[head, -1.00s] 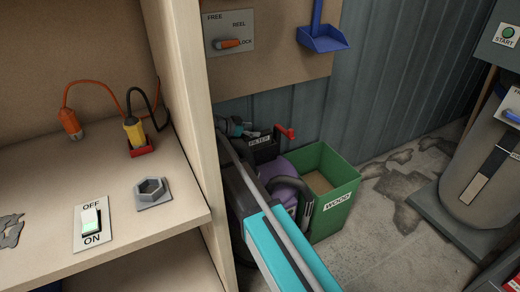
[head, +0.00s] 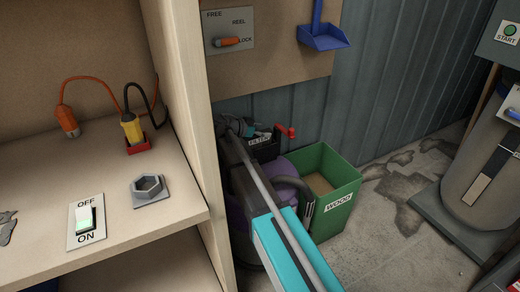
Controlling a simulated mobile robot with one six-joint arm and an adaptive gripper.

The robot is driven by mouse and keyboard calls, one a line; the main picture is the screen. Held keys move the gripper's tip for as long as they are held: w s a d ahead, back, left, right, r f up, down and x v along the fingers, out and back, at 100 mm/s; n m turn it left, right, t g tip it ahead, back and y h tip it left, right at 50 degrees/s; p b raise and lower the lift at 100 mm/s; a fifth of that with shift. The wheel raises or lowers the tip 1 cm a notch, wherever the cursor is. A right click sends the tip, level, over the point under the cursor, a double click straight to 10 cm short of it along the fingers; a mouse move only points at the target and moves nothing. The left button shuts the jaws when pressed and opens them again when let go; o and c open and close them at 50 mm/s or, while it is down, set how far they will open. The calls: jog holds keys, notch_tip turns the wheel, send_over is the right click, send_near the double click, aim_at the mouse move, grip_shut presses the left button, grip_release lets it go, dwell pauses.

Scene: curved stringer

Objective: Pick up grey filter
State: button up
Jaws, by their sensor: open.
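A dark box with a FILTER label (head: 262,144) and a red handle (head: 286,132) stands against the corrugated wall, behind the green bin. I cannot clearly make out a grey filter; small grey and teal shapes at the box's top are too small to tell apart. My arm reaches from the lower middle up and left. My gripper (head: 240,127) is at its far end, just left of the filter box, small and partly merged with the dark background. It is open, and I see nothing held in it. Whether it touches the box cannot be told.
A green WOOD bin (head: 336,191) stands right of my arm, with a purple rounded body (head: 237,214) partly behind the arm. A wooden shelf unit (head: 180,100) closes off the left. A blue dustpan (head: 322,37) hangs above.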

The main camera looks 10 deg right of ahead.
dwell(0.4)
grip_shut()
